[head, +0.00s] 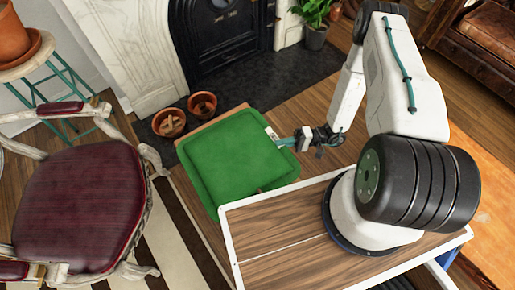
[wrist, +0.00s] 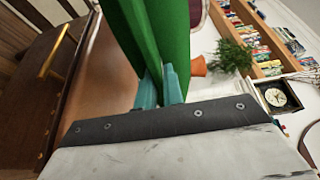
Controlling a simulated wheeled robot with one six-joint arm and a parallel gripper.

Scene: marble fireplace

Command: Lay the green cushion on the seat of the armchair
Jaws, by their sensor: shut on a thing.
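The green cushion (head: 238,160) is a flat, rounded square. My gripper (head: 297,140) is shut on its right edge in the head view and holds it in front of my wooden-topped base. In the wrist view the cushion (wrist: 160,35) shows edge-on between the two teal fingers (wrist: 161,85). The armchair stands at the left of the head view, with a dark red seat (head: 80,200) and a pale carved frame. The seat is bare. The cushion is apart from the armchair, to its right.
Two terracotta pots (head: 169,122) stand on the dark hearth beyond the cushion, before the marble fireplace (head: 140,45). A teal stool (head: 45,62) with a pot is behind the armchair. A striped rug (head: 175,235) lies between armchair and base. A brown leather sofa (head: 488,35) is at right.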

